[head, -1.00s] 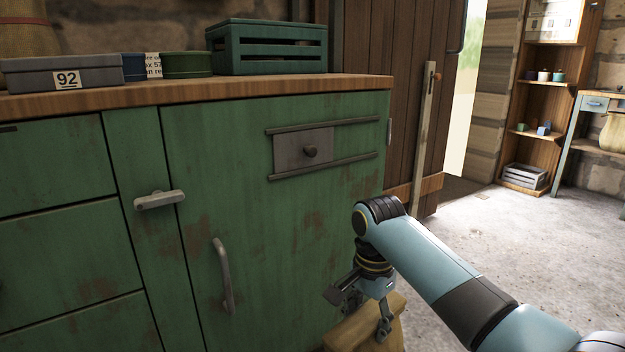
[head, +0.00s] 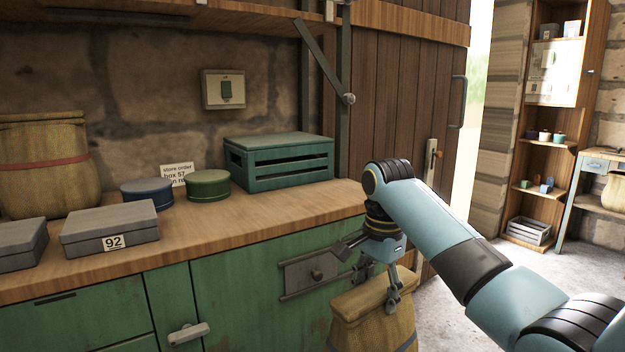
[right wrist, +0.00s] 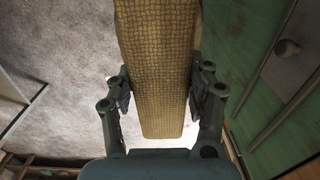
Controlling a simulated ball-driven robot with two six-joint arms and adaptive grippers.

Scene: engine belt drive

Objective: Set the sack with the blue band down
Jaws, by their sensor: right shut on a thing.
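The sack with the blue band (head: 372,318) hangs from my right gripper (head: 380,288) in the head view, in front of the green cabinet. A bit of its dark bluish band shows at the bottom edge of the picture; its lower part is cut off. In the right wrist view the top of the sack (right wrist: 155,70) lies between the two fingers, which press on it from both sides, with the floor below. The sack's top is a little below the counter top (head: 250,222). My left gripper is not in view.
A sack with a red band (head: 42,185) stands at the counter's left. Grey boxes (head: 110,226), a blue tin (head: 147,194), a green tin (head: 208,185) and a green slatted crate (head: 278,165) stand there too. The counter's front right is bare. A cabinet knob (right wrist: 288,47) is beside the sack.

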